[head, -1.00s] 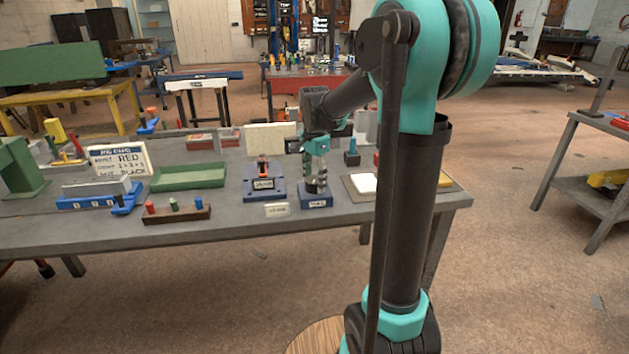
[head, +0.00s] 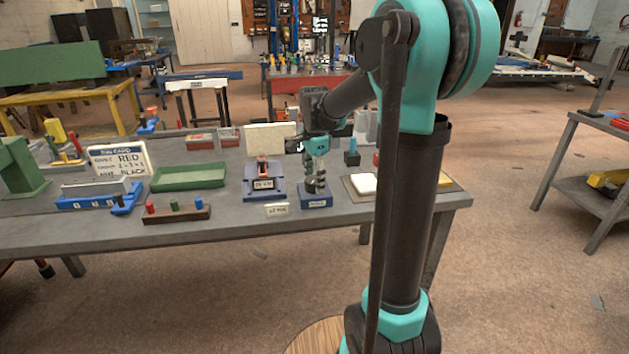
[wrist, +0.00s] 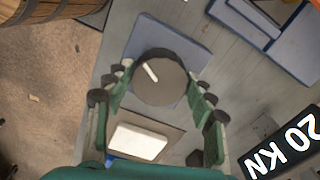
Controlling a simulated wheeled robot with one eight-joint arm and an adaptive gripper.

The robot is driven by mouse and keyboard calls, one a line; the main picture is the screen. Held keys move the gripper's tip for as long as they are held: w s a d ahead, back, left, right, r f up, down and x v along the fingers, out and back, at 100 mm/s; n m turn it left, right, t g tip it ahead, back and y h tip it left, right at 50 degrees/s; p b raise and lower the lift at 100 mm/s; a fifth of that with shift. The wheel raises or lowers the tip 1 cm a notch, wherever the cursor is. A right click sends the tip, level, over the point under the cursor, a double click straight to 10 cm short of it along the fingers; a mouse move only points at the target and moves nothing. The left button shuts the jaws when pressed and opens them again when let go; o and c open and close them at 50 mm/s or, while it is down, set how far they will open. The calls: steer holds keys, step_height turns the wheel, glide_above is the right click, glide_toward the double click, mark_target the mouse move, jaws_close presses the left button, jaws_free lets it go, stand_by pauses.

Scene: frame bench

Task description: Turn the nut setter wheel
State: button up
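The nut setter wheel (wrist: 160,80) is a dark round knob with a white mark pointing to the upper left in the wrist view. It stands on a square blue base (wrist: 140,35), which shows with a small label in the head view (head: 316,202). My gripper (wrist: 160,72) is over the wheel with one finger on each side. Gaps show between fingers and rim, so it looks open. In the head view my gripper (head: 316,178) points down above the blue base and hides most of the wheel.
A blue fixture (head: 264,186) stands just left of the wheel base, with a small white plate (head: 277,209) in front. A white pad on a brown board (head: 350,190) lies to the right. A green tray (head: 188,177) and a rack of coloured pegs (head: 177,212) are further left.

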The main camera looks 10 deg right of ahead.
mark_target(314, 179)
steer(key=shift+o, duration=1.1)
step_height(314, 179, up, 12)
steer(key=shift+s, duration=0.1)
